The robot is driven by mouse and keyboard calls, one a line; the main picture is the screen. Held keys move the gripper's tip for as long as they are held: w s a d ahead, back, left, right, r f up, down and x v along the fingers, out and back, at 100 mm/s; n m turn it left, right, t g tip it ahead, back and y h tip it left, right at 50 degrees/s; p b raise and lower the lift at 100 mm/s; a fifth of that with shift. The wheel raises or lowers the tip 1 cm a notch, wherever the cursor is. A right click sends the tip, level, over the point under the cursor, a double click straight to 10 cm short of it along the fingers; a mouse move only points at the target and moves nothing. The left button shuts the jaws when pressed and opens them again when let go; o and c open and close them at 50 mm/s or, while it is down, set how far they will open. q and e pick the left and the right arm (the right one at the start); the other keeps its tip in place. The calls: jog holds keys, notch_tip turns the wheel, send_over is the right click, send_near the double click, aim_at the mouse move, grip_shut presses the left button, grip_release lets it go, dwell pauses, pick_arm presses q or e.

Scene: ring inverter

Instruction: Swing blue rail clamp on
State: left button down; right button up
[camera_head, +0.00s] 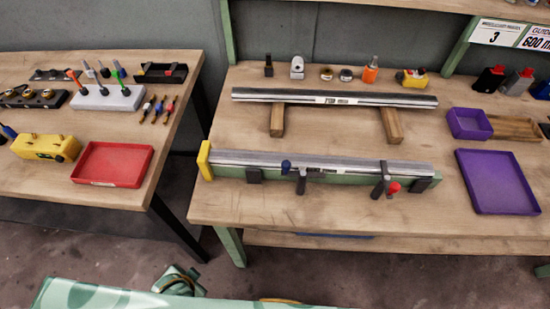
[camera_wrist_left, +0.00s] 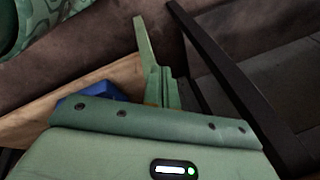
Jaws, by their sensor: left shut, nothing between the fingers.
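The blue rail clamp (camera_head: 286,167) has a blue knob and sits near the middle of the front rail (camera_head: 240,160). Whether the clamp's arm bears on the rail is too small to tell. A similar clamp with a red knob (camera_head: 393,187) is farther right on the same rail. My left gripper (camera_wrist_left: 145,30) is shut and empty in the left wrist view, low by the benches and away from the clamp. My right gripper is in neither view.
A second rail (camera_head: 335,98) lies behind on two wooden blocks. A purple tray (camera_head: 497,182) is at the right. The left bench holds a red tray (camera_head: 112,165) and a yellow box (camera_head: 45,147). A gap separates the benches. Bare bench top lies before the front rail.

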pick_arm(q)
jog(key=w+r+t, duration=0.2)
jog(key=w+r, duration=0.3)
jog(key=r, duration=0.6)
jog(key=w+r+t, duration=0.3)
jog(key=w+r, duration=0.2)
jog(key=r, duration=0.6)
jog(key=w+d+r+n+t+h, duration=0.1)
jog(key=w+d+r+n+h, duration=0.15)
jog(key=w+d+h, duration=0.55)
jog(key=w+d+r+n+t+h, duration=0.1)
jog(key=d+n+t+h, duration=0.2)
jog(key=d, duration=0.9)
jog(key=w+a+n+g+h, duration=0.1)
jog(key=a+n+g+h, duration=0.3)
jog(key=a+n+h, duration=0.2)
jog(key=shift+w+a+f, duration=0.2)
jog(key=shift+w+a, duration=0.1)
jog(key=shift+a, duration=0.25)
